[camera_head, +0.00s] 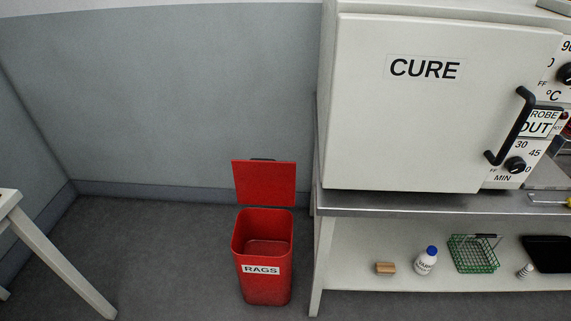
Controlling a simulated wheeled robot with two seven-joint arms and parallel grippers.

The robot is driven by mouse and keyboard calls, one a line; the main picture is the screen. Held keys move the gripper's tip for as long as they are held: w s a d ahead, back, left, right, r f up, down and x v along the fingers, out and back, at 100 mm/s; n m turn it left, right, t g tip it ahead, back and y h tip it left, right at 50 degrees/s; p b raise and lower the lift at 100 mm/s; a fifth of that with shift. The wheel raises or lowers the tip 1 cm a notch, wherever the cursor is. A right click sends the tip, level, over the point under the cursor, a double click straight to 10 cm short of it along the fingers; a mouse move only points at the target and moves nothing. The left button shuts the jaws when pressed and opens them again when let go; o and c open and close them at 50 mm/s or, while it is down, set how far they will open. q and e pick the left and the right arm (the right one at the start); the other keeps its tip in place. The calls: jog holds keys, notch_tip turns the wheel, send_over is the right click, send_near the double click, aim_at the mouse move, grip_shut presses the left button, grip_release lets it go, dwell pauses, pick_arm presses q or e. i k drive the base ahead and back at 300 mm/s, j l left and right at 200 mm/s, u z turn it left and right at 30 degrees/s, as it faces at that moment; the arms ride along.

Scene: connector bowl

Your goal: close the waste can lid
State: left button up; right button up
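The red waste can (264,283) stands on the floor near the wall, just left of the steel bench. A white label on its front reads RAGS. Its red lid (265,183) is raised upright at the back of the can, with a small dark piece at its top edge. The can's opening faces up, and its inside looks empty as far as I can see. Neither of my grippers is in view.
A bench (345,203) with a lower shelf (350,265) stands to the right, carrying a large white CURE oven (420,120) with a black handle. The shelf holds a bottle (426,262) and a green wire basket (473,254). A white table leg (62,262) is at left. Floor between is clear.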

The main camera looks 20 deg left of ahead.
aim_at(266, 181)
jog(key=i+j+z, duration=0.2)
jog(key=j+z, duration=0.2)
jog(key=j, duration=0.35)
jog(key=i+j+z, duration=0.1)
jog(key=j+z, duration=0.3)
jog(key=j, duration=0.4)
jog(key=j+z, duration=0.4)
jog(key=j, duration=0.4)
jog(key=k+j+z, duration=0.15)
jog(key=j+z, duration=0.25)
jog(key=j, duration=0.35)
